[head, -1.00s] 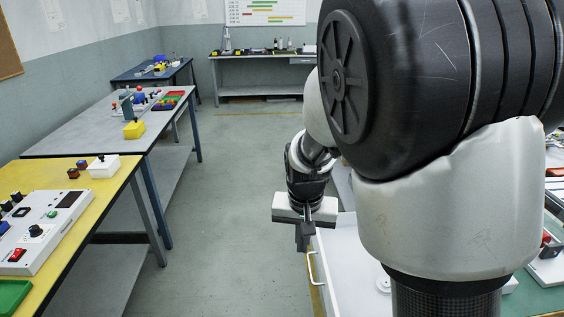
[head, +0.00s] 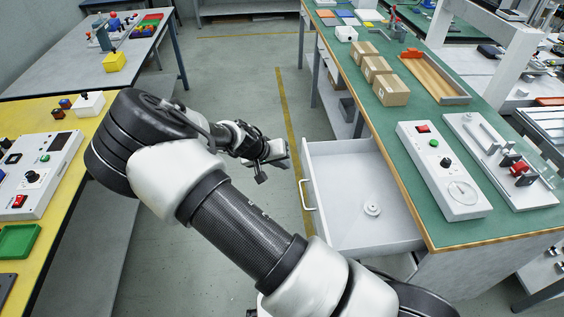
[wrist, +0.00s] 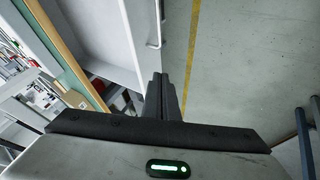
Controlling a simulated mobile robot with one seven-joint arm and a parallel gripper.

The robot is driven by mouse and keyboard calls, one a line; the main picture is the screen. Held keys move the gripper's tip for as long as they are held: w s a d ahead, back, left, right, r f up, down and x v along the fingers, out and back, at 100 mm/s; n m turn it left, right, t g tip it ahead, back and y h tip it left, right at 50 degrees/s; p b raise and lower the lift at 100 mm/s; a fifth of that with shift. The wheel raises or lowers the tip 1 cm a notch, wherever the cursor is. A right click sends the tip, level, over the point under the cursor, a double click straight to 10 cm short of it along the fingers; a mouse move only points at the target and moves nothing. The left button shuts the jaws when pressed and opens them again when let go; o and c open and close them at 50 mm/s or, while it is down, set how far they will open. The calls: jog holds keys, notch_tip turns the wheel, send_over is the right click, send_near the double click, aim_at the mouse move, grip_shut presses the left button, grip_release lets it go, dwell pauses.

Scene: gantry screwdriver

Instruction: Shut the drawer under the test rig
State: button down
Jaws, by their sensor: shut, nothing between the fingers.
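The white drawer (head: 335,240) under the green-topped bench is pulled out, with a small white round part (head: 372,208) lying inside. Its handle (head: 307,195) is on the left-facing front and also shows at the top of the wrist view (wrist: 157,24). My gripper (head: 261,179) is shut and empty, over the aisle to the left of the drawer's far corner, apart from the handle. The shut fingers (wrist: 161,90) point down toward the floor in the wrist view. On the bench above stand a white control box (head: 440,165) and a white fixture with red and black blocks (head: 500,165).
Cardboard boxes (head: 385,85) and a wooden tray (head: 428,75) stand farther along the green bench (head: 420,205). A yellow table (head: 60,185) bounds the aisle on the left. The aisle floor (head: 240,75) beyond my gripper is clear.

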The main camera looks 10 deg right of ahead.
aim_at(308, 170)
jog(key=shift+w+d+f+b, duration=0.15)
jog(key=shift+w+d+f, duration=0.2)
jog(key=shift+d+f, duration=0.6)
jog(key=shift+w+d+f+b, duration=0.15)
jog(key=shift+w+d+f, duration=0.3)
jog(key=shift+d, duration=0.85)
jog(key=shift+w+d+f+b, duration=0.15)
jog(key=shift+w+d+f, duration=0.1)
jog(key=shift+d+f, duration=0.75)
jog(key=shift+d+r, duration=0.1)
jog(key=shift+r, duration=0.05)
jog(key=shift+d, duration=0.1)
